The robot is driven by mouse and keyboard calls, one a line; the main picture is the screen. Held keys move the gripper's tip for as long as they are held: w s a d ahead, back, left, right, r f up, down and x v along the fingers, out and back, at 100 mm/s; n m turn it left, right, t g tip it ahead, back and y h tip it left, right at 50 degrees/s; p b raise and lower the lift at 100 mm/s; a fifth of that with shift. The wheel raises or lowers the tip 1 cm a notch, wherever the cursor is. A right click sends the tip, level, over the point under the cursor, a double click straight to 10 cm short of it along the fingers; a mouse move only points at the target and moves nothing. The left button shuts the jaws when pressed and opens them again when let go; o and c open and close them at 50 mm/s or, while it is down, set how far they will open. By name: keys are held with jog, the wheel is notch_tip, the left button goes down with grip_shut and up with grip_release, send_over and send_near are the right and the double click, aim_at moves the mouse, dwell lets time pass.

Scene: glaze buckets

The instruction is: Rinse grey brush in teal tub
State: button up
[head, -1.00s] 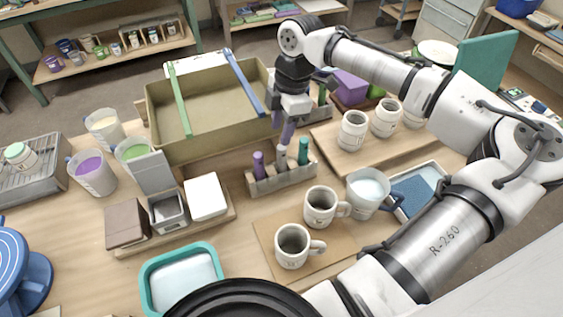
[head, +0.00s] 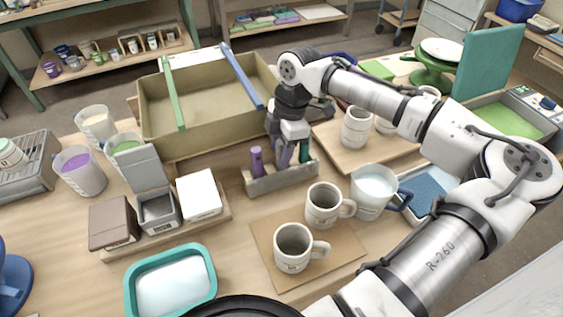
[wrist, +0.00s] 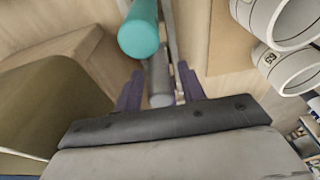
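The grey brush (wrist: 160,82) stands upright in the grey brush holder (head: 283,179), in the middle slot. In the wrist view its handle lies between my gripper's two purple fingers (wrist: 159,92), with a gap on each side. In the head view my gripper (head: 292,152) is low over the holder, and its fingers mostly hide the grey brush. A purple brush (head: 257,161) stands left of it and a teal brush (wrist: 138,36) on the other side. The teal tub (head: 131,293), filled with pale liquid, sits at the table's front left.
Two mugs (head: 293,247) (head: 325,204) stand on a board in front of the holder, with a pitcher (head: 372,190) to their right. Boxes (head: 200,196) and an open tin lie left. A large bin (head: 205,120) with green and blue strips stands behind.

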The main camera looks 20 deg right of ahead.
grip_shut()
notch_tip(320, 180, up, 8)
jog(key=p, duration=0.8)
jog(key=shift+r, duration=0.25)
